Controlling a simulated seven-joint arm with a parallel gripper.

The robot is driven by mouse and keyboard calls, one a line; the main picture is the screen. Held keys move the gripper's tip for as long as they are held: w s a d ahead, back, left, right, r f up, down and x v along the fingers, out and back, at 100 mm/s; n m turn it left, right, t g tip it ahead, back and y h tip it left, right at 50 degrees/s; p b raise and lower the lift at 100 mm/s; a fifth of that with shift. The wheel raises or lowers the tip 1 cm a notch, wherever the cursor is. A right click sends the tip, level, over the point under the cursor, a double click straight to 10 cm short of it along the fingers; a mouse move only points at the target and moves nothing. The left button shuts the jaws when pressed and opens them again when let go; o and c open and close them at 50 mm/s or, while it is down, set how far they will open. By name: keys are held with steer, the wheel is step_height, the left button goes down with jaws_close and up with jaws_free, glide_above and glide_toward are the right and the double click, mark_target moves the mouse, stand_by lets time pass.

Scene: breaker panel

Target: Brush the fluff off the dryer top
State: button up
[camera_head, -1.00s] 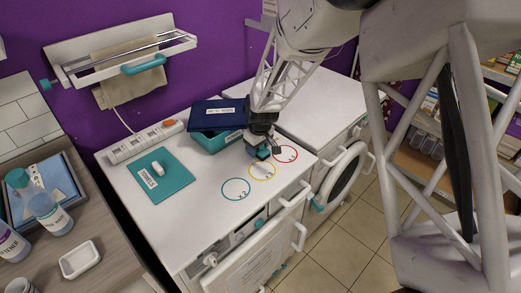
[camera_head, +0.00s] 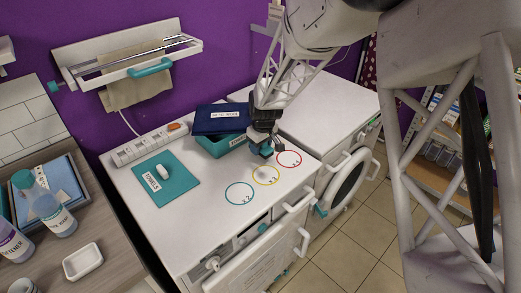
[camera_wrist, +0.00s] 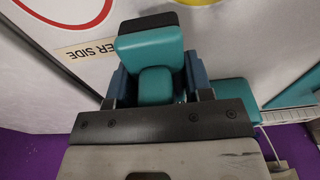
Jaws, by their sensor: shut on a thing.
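My gripper (camera_head: 265,146) is over the back of the white dryer top (camera_head: 215,218), beside the red and yellow circles. It is shut on a teal brush (camera_wrist: 150,50), which shows between the dark blue fingers in the wrist view, with a dark strip at its far end. In the head view only a little teal of the brush (camera_head: 266,153) shows below the fingers. I cannot tell whether it touches the top. A red circle (camera_head: 289,158), a yellow circle (camera_head: 265,175) and a teal circle (camera_head: 239,194) mark the top. I cannot make out any fluff.
A teal bin (camera_head: 222,146) with a dark blue lid stands just left of my gripper. A teal mat (camera_head: 166,182) with a white item and a power strip (camera_head: 148,145) lie farther left. A wall rack (camera_head: 130,60) is above. The front of the top is clear.

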steer(key=shift+r, duration=1.65)
steer(key=shift+r, duration=1.5)
steer(key=s+a, duration=0.2)
steer(key=s+a+f, duration=0.1)
steer(key=s+a, duration=0.1)
steer(key=shift+f, duration=0.1)
